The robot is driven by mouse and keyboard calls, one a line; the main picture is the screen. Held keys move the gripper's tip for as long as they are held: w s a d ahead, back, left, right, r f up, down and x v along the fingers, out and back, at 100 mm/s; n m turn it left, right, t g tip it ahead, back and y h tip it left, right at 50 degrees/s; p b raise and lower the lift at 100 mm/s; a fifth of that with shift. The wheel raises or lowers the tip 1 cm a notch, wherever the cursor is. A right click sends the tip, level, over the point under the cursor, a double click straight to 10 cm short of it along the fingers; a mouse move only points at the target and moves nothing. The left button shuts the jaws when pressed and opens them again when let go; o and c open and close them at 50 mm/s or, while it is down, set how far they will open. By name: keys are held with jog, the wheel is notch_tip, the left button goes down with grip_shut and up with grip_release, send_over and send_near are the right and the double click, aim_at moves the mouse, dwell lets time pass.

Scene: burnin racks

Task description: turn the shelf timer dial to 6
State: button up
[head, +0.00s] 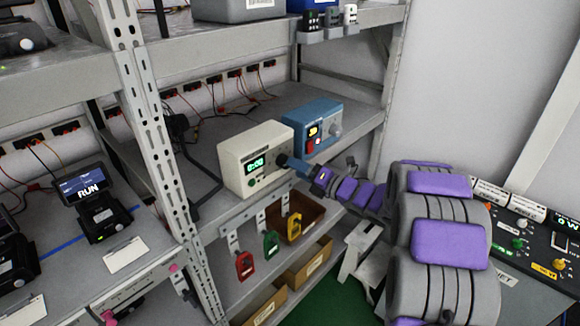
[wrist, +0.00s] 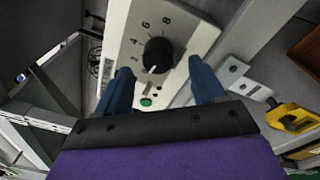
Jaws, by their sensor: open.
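The shelf timer (head: 243,150) is a cream box with a green display on the middle shelf. In the wrist view its pale front panel (wrist: 192,42) carries a round black dial (wrist: 158,55) with printed numbers, of which 2, 4, 6 and 8 can be made out. A short white mark on the dial lies at its lower edge in the picture, away from the 6. My gripper (wrist: 160,68) is open, with one blue finger on either side of the dial; contact cannot be told.
A blue box (head: 312,124) with a knob and a red switch stands right beside the timer. A green button (wrist: 146,102) sits below the dial. Red, green and yellow tags (head: 293,228) hang under the shelf edge. A rack upright (head: 150,110) stands left.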

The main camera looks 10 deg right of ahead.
aim_at(284, 162)
jog(key=x, duration=0.4)
jog(key=shift+s, duration=0.1)
jog(key=c, duration=1.1)
